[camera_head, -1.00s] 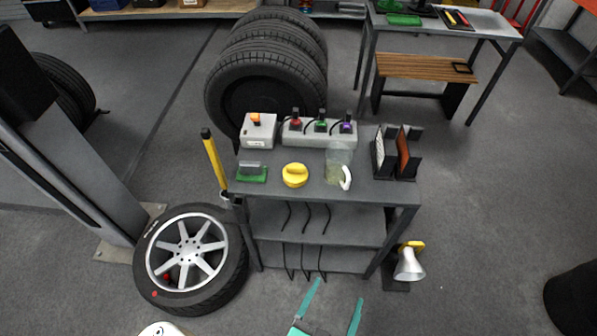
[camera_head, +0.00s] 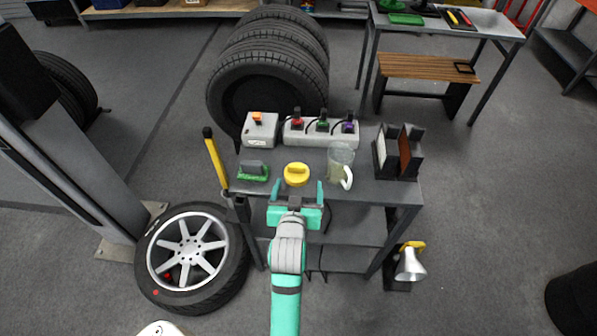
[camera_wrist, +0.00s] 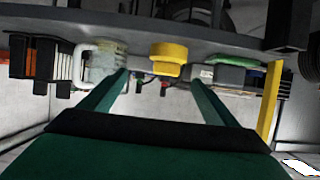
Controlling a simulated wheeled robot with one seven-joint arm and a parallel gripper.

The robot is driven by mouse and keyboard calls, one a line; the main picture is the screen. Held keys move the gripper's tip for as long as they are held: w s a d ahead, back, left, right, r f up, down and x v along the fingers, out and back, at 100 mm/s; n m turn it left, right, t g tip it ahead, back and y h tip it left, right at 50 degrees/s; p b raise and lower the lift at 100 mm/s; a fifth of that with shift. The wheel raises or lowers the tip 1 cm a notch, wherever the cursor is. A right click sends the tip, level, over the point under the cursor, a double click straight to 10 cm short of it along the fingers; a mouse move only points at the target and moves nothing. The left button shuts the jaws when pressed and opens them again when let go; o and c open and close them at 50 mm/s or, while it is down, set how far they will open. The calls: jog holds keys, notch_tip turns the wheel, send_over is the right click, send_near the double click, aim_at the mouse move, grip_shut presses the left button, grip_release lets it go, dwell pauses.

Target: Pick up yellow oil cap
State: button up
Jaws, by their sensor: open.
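The yellow oil cap (camera_head: 297,174) sits on the dark top of the grey cart (camera_head: 385,190), near the front middle. My gripper (camera_head: 298,188) is open at the cart's front edge, just in front of the cap, with its two teal fingers spread to either side. In the wrist view the cap (camera_wrist: 169,58) shows beyond and between the fingertips of my gripper (camera_wrist: 157,78). The picture there looks upside down. I see no contact between the fingers and the cap.
A clear jug (camera_head: 340,166) with a white handle stands close right of the cap. A green-based block (camera_head: 253,171) is to the left. A grey switch box (camera_head: 320,132) and a box with an orange switch (camera_head: 260,130) stand behind. Dark holders (camera_head: 398,152) stand at right.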

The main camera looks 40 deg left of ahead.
aim_at(297, 172)
jog(key=w+a, duration=0.1)
jog(key=w+a+f, duration=0.1)
jog(key=a, duration=0.1)
jog(key=shift+w+a+f, duration=0.1)
jog(key=shift+w+f, duration=0.15)
jog(key=shift+w, duration=0.15)
jog(key=shift+x, duration=0.8)
jog(key=shift+f+x, duration=0.15)
jog(key=shift+x, duration=1.1)
jog(key=shift+f+x, duration=0.15)
jog(key=shift+x, duration=1.1)
jog(key=shift+s, duration=0.1)
